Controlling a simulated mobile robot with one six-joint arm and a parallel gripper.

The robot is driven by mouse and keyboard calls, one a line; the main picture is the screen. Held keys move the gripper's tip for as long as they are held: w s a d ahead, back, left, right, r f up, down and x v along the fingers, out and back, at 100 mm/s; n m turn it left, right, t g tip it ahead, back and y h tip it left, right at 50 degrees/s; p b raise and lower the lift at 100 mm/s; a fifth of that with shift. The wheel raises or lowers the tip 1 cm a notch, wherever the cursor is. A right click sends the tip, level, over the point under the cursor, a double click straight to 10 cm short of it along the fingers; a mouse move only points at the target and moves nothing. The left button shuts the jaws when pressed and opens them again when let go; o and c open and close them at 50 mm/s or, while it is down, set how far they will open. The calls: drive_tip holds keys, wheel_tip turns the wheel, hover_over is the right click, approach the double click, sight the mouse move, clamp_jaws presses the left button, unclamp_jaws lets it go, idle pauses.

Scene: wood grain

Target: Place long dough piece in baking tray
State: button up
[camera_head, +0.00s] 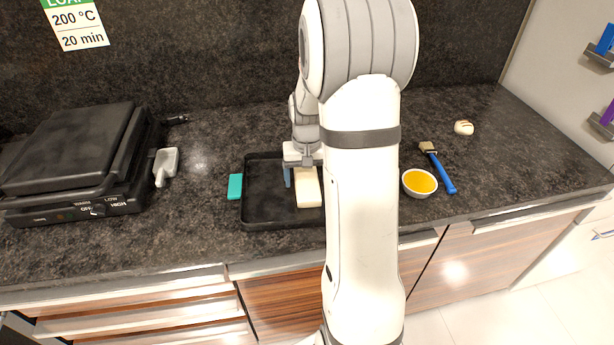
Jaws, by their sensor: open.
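The long dough piece (308,194) is a pale cream block. It shows inside the black baking tray (265,217), toward the tray's front and middle, partly beneath my gripper. My gripper (300,178) is over the tray, pointing down, with one bluish finger seen just left of the dough. The other finger is hidden, and my gripper is open around or close beside the dough; I cannot tell whether it touches it. My arm covers the tray's right part.
A black grill press (75,150) stands at left, with a white scoop-like item (166,165) beside it. A teal handle (235,187) is at the tray's left. A bowl of yellow liquid (419,183), a blue brush (442,172) and a small white bun (464,128) lie right of my arm.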

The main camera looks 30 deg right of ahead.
sight(307, 180)
drive_tip(key=shift+r, duration=0.1)
wheel_tip(307, 180, up, 11)
drive_tip(key=s+a+r+n+t, duration=0.1)
drive_tip(key=s+a+n, duration=0.1)
drive_tip(key=s+a, duration=0.5)
drive_tip(key=s+a+r+n+t, duration=0.1)
drive_tip(key=s+a+n, duration=0.1)
drive_tip(key=s+a, duration=0.5)
drive_tip(key=s, duration=0.5)
drive_tip(key=shift+s+t, duration=0.25)
drive_tip(key=shift+t, duration=0.15)
drive_tip(key=shift+a+r, duration=0.1)
